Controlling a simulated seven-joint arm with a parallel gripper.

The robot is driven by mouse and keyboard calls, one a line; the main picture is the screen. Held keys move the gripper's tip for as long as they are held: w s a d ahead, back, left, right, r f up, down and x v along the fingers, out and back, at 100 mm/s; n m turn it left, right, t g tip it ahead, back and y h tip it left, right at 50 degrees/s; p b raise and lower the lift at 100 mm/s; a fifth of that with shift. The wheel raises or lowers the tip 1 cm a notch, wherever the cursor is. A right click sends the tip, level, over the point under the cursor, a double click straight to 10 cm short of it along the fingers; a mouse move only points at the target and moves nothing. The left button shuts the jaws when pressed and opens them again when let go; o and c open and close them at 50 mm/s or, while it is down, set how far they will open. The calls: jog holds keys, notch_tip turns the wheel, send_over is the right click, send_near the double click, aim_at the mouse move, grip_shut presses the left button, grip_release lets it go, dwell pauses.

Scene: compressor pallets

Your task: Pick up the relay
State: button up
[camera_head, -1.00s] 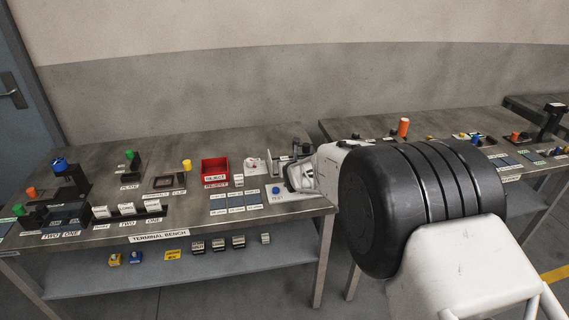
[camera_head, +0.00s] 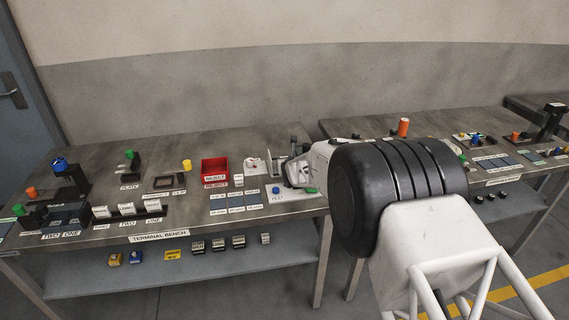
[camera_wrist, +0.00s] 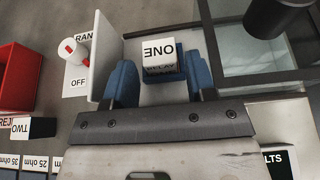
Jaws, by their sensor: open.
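The relay (camera_wrist: 160,54) is a small block with a white top marked ONE, and the word RELAY shows on its near side in the wrist view. My gripper (camera_wrist: 160,78) has two blue fingers, one on each side of the relay, with the jaws open. The relay sits toward the fingertips; I cannot tell whether either finger touches it. In the head view my gripper (camera_head: 297,173) is over the right end of the terminal bench, and the relay is not distinguishable there.
A pale upright panel (camera_wrist: 103,58) stands close beside the left finger. A dark-framed glass fixture (camera_wrist: 250,50) is close on the right. A white RAN/OFF switch plate (camera_wrist: 76,68), a block marked TWO (camera_wrist: 34,128) and the red reject bin (camera_head: 215,168) lie to the left.

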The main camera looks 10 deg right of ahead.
jog(key=shift+w+f, duration=0.15)
jog(key=shift+w, duration=0.15)
dwell(0.5)
jog(key=c, duration=0.8)
jog(key=shift+r, duration=0.2)
jog(key=shift+r, duration=0.8)
notch_tip(320, 180, up, 2)
jog(key=shift+s+a+r, duration=0.1)
jog(key=shift+s+r, duration=0.1)
jog(key=shift+s, duration=2.45)
jog(key=shift+s+a+r, duration=0.1)
jog(key=shift+s+r, duration=0.05)
jog(key=shift+s, duration=2.5)
jog(key=shift+s+a+r, duration=0.1)
jog(key=shift+s+r, duration=0.1)
jog(key=shift+s, duration=2.45)
